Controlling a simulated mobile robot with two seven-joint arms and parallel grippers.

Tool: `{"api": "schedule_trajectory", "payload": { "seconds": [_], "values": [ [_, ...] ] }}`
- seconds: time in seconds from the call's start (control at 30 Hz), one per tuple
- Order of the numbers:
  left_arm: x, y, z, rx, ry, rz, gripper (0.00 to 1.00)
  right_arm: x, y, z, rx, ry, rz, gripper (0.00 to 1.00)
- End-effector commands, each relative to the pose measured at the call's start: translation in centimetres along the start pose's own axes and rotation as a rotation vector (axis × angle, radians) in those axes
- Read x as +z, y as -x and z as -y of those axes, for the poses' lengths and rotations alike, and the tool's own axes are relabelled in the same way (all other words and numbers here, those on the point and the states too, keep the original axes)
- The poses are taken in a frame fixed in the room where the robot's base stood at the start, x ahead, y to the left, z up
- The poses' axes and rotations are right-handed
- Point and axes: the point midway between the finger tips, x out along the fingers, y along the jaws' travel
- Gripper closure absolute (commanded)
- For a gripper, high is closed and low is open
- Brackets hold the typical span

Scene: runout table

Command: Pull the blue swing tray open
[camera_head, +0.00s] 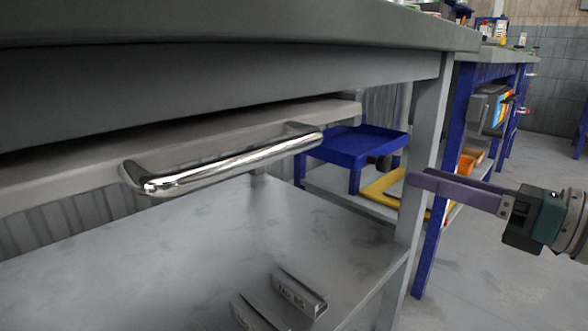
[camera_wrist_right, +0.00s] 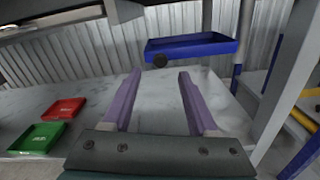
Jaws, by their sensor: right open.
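The blue swing tray (camera_head: 335,157) shows in the head view beyond the grey bench, left of its front leg; it is shallow and looks empty. In the right wrist view the tray (camera_wrist_right: 200,49) is ahead of the fingers, near a corrugated wall. A dark round part (camera_wrist_right: 160,61) sits at its lower front edge. My right gripper (camera_head: 412,177) reaches in from the right in the head view, its purple fingers seen almost side-on by the bench leg. In the wrist view the right gripper (camera_wrist_right: 160,76) is open and empty, apart from the tray. My left gripper is not in view.
A drawer with a chrome handle (camera_head: 225,163) fills the near left of the head view. The grey bench leg (camera_head: 421,150) stands close to my right gripper. A red bin (camera_wrist_right: 64,108) and a green bin (camera_wrist_right: 37,138) lie on the shelf.

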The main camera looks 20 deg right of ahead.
Motion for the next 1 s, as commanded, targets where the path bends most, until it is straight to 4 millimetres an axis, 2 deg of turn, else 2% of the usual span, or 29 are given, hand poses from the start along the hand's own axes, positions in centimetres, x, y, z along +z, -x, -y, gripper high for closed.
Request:
{"api": "schedule_trajectory", "payload": {
  "seconds": [0.1,0.3,0.67,1.0],
  "values": [
    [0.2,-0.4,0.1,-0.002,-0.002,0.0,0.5,0.0,-2.4,0.0,0.002,0.001,0.003,0.41],
    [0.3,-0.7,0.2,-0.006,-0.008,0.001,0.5,0.0,-4.9,0.0,0.0,-0.001,0.002,0.41],
    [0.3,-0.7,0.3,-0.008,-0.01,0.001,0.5,0.0,-5.5,0.0,-0.001,-0.002,0.0,0.41],
    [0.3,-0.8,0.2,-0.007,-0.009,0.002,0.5,0.0,-5.5,0.0,-0.001,-0.002,0.001,0.78]
  ]
}}
